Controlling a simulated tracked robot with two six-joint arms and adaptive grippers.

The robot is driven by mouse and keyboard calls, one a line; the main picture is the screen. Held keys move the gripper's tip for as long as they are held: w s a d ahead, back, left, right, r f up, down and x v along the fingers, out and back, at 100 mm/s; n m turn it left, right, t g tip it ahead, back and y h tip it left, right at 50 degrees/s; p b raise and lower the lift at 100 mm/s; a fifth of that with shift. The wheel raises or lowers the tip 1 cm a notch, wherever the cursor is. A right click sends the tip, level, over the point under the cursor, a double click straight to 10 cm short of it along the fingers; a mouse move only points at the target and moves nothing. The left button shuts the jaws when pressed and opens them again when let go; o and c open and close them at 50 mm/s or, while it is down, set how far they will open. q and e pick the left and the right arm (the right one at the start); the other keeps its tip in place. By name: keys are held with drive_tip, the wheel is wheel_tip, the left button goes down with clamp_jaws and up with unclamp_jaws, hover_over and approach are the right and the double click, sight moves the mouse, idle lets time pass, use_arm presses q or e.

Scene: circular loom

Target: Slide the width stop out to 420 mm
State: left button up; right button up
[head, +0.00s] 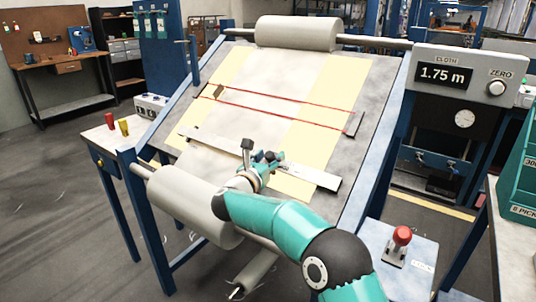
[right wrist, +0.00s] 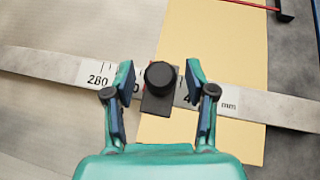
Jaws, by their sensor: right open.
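The width stop (right wrist: 160,76) is a black block with a round black knob, on a pale scale bar (right wrist: 45,64). The bar also crosses the lower part of the sloping board in the head view (head: 314,176). My right gripper (right wrist: 160,70) is open, with one finger on each side of the knob and a visible gap to each. In the head view, my right gripper (head: 260,158) is over the bar's middle. "280" reads left of the stop; a number starting with 4 is partly hidden by the right finger, with "mm" beyond. My left gripper is not in view.
Pale cloth with yellow bands (head: 330,85) covers the board, crossed by red cords (head: 280,104). A cloth roller (head: 190,205) lies at the board's lower edge and another roll (head: 297,33) at the top. A display (head: 443,74) reads 1.75 m. A red knob (head: 402,236) stands lower right.

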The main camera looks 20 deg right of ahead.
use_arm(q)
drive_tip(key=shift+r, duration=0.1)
use_arm(e)
drive_tip(key=shift+w+d, duration=0.15)
drive_tip(key=shift+d, duration=0.05)
clamp_jaws()
